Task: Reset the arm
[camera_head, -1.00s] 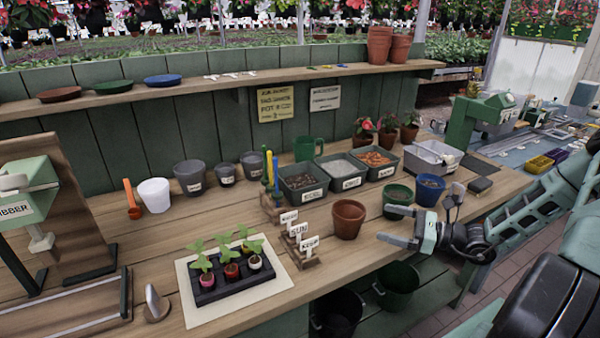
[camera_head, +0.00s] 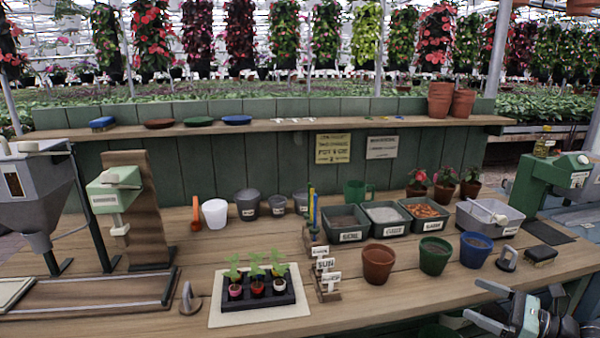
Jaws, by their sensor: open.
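My gripper (camera_head: 482,302) is at the lower right, at the bench's front edge, with its fingers pointing left. It is open, and nothing shows between the fingers. It is in front of the terracotta pot (camera_head: 378,264), the green pot (camera_head: 435,255) and the blue pot (camera_head: 475,249), apart from them. The rest of my arm runs off the lower right corner and is mostly cut off by the frame.
The wooden bench (camera_head: 150,318) holds a seedling tray (camera_head: 262,297) on a pale mat, label stakes (camera_head: 327,277), and bins of soil (camera_head: 346,224) and gravel (camera_head: 383,218). A green machine (camera_head: 545,190) stands right. A shelf (camera_head: 270,126) runs behind. The bench front left is fairly clear.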

